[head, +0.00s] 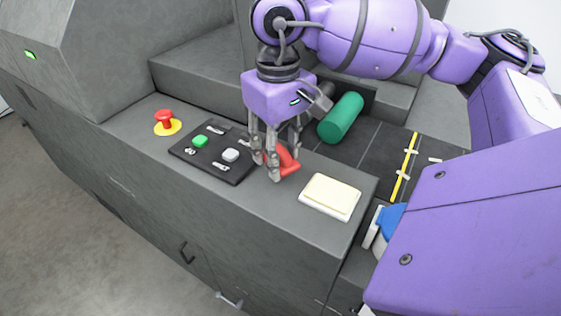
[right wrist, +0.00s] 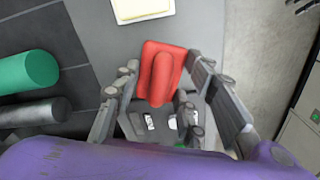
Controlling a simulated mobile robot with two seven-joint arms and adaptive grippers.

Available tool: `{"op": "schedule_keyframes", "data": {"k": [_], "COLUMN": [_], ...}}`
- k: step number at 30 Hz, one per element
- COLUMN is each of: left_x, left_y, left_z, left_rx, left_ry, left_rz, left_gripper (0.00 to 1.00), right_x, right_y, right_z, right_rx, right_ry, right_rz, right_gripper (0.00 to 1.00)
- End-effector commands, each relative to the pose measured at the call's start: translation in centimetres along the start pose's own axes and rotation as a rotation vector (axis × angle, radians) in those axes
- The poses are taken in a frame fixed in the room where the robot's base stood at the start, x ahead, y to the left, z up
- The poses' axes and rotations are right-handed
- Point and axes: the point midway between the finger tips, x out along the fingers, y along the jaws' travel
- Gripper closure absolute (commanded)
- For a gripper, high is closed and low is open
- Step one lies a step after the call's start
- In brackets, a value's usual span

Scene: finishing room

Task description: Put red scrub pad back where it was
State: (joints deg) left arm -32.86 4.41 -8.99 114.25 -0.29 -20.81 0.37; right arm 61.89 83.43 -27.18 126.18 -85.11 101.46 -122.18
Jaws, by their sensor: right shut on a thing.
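The red scrub pad (head: 287,161) has a raised grip along its middle. My right gripper (head: 268,172) is shut on it, with the fingers on either side. The pad is at the grey ledge, between the black button panel and the cream pad; I cannot tell whether it touches the ledge. In the right wrist view the red scrub pad (right wrist: 160,75) lies between the fingers of my right gripper (right wrist: 164,78), which hide part of it in the head view.
The black panel (head: 187,153) has green and white buttons. A red stop button (head: 165,119) stands left of it. A cream pad (head: 331,195) lies on the ledge to the right. Behind are a green roller (head: 341,118) and a dark bed with a yellow strip (head: 404,168).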

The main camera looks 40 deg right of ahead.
Motion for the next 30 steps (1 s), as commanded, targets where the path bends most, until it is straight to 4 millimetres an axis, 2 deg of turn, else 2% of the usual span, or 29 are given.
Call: {"op": "schedule_keyframes", "data": {"k": [5,11,23,24,27,30], "left_x": [-0.1,-0.1,0.1,0.1,0.0,0.0], "left_y": [0.0,-0.1,0.0,-0.1,-0.1,-0.1], "left_z": [-0.2,-0.4,0.7,0.6,0.6,0.5], "left_rx": [0.0,0.001,0.002,0.002,0.002,0.002], "left_ry": [0.003,0.005,-0.012,-0.011,-0.011,-0.009], "left_rz": [0.0,0.0,0.0,0.0,0.0,0.0], "left_gripper": [0.72,0.72,0.72,0.72,0.72,0.72], "right_x": [1.2,3.9,4.7,4.6,4.5,4.5], "right_y": [0.7,0.6,0.5,0.5,0.5,0.5], "right_z": [-0.6,-0.5,-0.6,-0.6,-0.6,-0.6], "right_rx": [0.002,-0.001,-0.001,0.0,0.0,-0.001], "right_ry": [-0.002,0.0,-0.001,0.0,0.001,0.001], "right_rz": [0.001,0.0,0.0,0.0,0.0,0.0], "right_gripper": [0.86,0.86,0.86,0.58,0.45,0.43]}}
